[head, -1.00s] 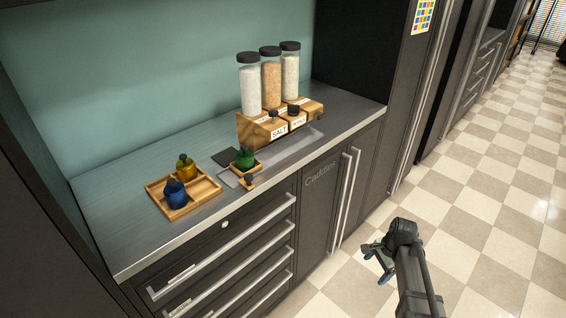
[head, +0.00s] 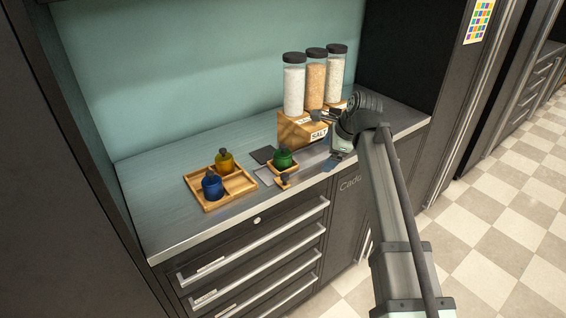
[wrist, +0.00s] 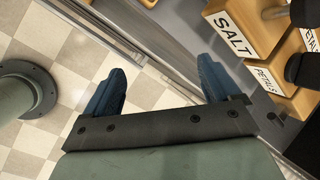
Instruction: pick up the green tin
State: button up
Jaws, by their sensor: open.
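The green tin (head: 283,157) is squat with a dark knob lid. It stands on a small wooden tray (head: 293,168) near the counter's front edge, left of the wooden jar stand. My gripper (head: 330,140) is over the counter's front edge, to the right of the green tin and apart from it. In the wrist view its two blue fingers (wrist: 160,88) are spread wide with nothing between them. The green tin does not show in the wrist view.
Tall jars (head: 294,84) stand on the wooden stand (head: 296,130) behind. A dark flat square (head: 262,155) lies behind the green tin. Drawer handles (head: 256,240) line the front.

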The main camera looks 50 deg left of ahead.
jog(key=s+a+r+m, duration=0.2)
jog(key=s+a+r, duration=0.3)
jog(key=a+r, duration=0.15)
notch_tip(320, 180, up, 4)
jog(key=m+h, duration=0.5)
jog(key=m, duration=0.1)
send_over(283, 145)
jog(key=f, duration=0.8)
jog(key=shift+s+f, duration=0.3)
jog(key=shift+f, duration=0.05)
jog(key=shift+w+f, duration=0.15)
jog(key=shift+f, duration=1.2)
jog(key=shift+w+f, duration=0.1)
jog(key=shift+f, duration=1.25)
jog(key=c, duration=1.3)
